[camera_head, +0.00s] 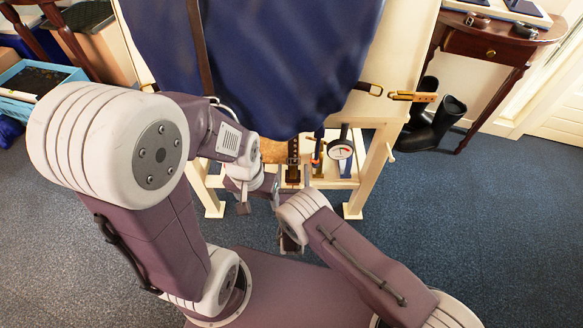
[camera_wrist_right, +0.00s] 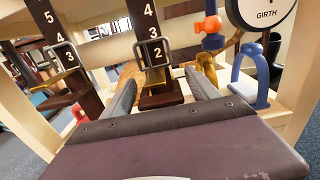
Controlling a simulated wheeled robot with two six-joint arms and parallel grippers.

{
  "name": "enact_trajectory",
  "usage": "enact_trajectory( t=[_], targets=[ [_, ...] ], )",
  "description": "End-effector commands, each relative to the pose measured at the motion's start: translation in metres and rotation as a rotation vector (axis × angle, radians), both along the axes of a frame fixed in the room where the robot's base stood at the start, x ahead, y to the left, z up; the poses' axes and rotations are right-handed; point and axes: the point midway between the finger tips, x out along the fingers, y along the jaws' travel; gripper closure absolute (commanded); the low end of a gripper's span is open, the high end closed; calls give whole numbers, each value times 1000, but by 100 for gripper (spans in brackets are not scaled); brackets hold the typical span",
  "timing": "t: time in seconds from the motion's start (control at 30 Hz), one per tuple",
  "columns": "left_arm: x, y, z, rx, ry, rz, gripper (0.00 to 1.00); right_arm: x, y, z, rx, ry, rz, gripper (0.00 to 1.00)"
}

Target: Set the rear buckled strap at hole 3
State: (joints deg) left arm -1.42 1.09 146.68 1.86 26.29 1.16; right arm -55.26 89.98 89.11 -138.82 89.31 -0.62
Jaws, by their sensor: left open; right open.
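Two dark straps with white numbers hang in the right wrist view. The middle strap (camera_wrist_right: 150,18) has its metal buckle (camera_wrist_right: 153,52) around the number 2, with 3 and 4 above. The left strap (camera_wrist_right: 48,20) has its buckle (camera_wrist_right: 63,56) at the number 3. I cannot tell from labels which is the rear one. My right gripper (camera_wrist_right: 160,78) is open, its fingers either side of the middle strap's lower brown end (camera_wrist_right: 160,95). The fingers look apart from it. My left gripper (camera_head: 243,207) is open and empty, lower and left of the straps in the head view.
A round girth gauge (camera_head: 341,149) hangs right of the straps. A blue stand (camera_wrist_right: 250,82) and an orange-and-blue knob (camera_wrist_right: 210,27) are close on the right finger's side. Cream frame legs (camera_head: 372,175) flank the space. Black boots (camera_head: 440,122) stand further right.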

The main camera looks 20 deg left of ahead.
Motion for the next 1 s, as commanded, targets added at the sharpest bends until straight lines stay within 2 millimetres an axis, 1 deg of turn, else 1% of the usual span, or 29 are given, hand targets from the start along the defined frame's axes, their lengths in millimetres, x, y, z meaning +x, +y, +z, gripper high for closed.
enact_trajectory(
  t=[0.03, 0.07, 0.1, 0.17, 0.2, 0.27, 0.3, 0.47, 0.57, 0.7, 0.73, 1.0],
  targets=[
    [0, 0, 0, 0, 0, 0, 31, 0, 0, 0, 0, 0, 0, 31],
    [0, 0, 0, 0, 0, 0, 31, 0, 0, 0, 0, 0, 0, 34],
    [0, 0, 0, 0, 0, 0, 31, 0, 0, 0, 0, 0, 0, 45],
    [0, 0, 0, 0, 0, 0, 31, 0, 0, 0, 0, 0, 0, 62],
    [0, 0, 0, 0, 0, 0, 31, 0, 0, 0, 0, 0, -1, 73],
    [0, 0, 0, 0, 0, 0, 31, 0, 0, 0, 0, 0, -1, 89],
    [0, 0, 0, 0, 0, 0, 31, 0, 0, 0, 0, 0, -1, 100],
    [0, 0, 1, 0, 0, 0, 31, 0, 0, 1, 1, 0, -1, 100],
    [0, 0, 11, 0, 0, 0, 31, 0, 0, 12, 1, 0, -1, 100],
    [0, 0, 31, 0, 0, 0, 31, 0, 0, 35, 1, -1, -1, 100],
    [0, 0, 32, 0, 0, 0, 31, 0, 0, 37, 1, -1, -1, 100],
    [0, 0, 28, 0, 0, 0, 31, 0, 1, 33, 3, -2, -1, 100]
  ],
)
